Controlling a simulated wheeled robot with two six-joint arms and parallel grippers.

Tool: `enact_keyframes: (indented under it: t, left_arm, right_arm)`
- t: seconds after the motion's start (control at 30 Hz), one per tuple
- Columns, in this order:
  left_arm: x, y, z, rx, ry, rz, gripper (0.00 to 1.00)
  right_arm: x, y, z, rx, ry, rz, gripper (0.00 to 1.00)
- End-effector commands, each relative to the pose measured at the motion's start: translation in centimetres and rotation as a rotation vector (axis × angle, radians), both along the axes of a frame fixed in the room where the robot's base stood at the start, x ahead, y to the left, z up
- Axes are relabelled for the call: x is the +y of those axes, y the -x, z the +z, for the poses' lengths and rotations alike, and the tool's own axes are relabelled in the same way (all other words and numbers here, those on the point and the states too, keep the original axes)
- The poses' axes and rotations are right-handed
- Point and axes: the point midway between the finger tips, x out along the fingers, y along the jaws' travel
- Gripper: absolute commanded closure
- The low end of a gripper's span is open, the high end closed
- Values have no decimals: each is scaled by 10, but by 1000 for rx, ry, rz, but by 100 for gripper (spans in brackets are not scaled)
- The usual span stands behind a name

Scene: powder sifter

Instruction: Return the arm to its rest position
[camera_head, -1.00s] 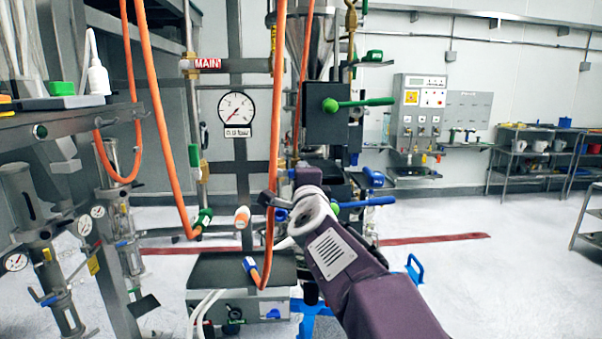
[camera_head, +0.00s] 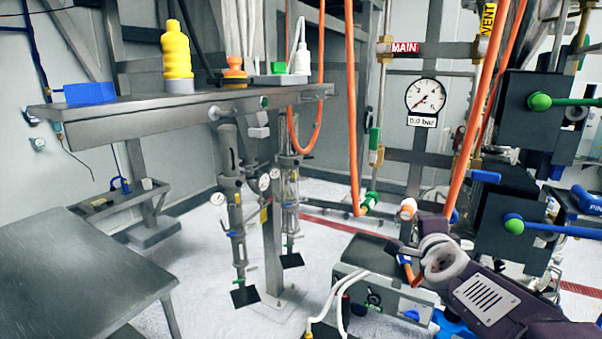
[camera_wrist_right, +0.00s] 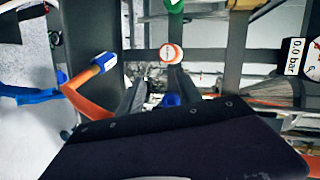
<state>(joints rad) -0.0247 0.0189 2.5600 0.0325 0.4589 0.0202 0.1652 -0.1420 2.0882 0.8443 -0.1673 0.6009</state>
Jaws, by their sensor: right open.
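My right arm, dark purple with a grey joint, enters the head view from the lower right and reaches toward the pipe rack. My right gripper (camera_wrist_right: 160,95) shows in the right wrist view as two dark fingers set apart. It is open, and I see nothing held between them. A white-and-orange round cap (camera_wrist_right: 170,53) and a hose with a blue-and-orange end (camera_wrist_right: 103,63) appear beyond and beside the fingers. In the head view the gripper is mostly hidden by the wrist. My left gripper is not in view.
The rack carries a round gauge (camera_head: 425,96) reading 0.0 bar, orange hoses (camera_head: 352,110), and green (camera_head: 540,102) and blue (camera_head: 514,223) valve handles. A grey box (camera_head: 345,263) stands below. A steel shelf (camera_head: 170,112) with bottles and a bare grey table (camera_head: 90,270) are at left.

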Motion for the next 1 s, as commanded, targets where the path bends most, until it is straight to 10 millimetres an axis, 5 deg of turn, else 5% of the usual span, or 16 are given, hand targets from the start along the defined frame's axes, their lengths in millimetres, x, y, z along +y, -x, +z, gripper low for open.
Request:
enact_keyframes:
  t: [0.03,0.17,0.3,0.4,0.5,0.6,1.0]
  left_arm:
    - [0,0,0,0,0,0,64]
    - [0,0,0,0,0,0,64]
    - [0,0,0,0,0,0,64]
    - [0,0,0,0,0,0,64]
    - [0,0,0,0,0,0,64]
    - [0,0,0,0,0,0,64]
    - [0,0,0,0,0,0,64]
  right_arm:
    - [24,-1,-37,103,47,85,58]
    - [79,22,-133,384,212,345,58]
    - [121,85,-228,696,414,677,58]
    - [130,144,-278,899,555,923,58]
    - [125,196,-305,1051,669,1131,58]
    - [118,228,-315,1138,758,1289,58]
    - [116,235,-315,1153,806,1366,58]
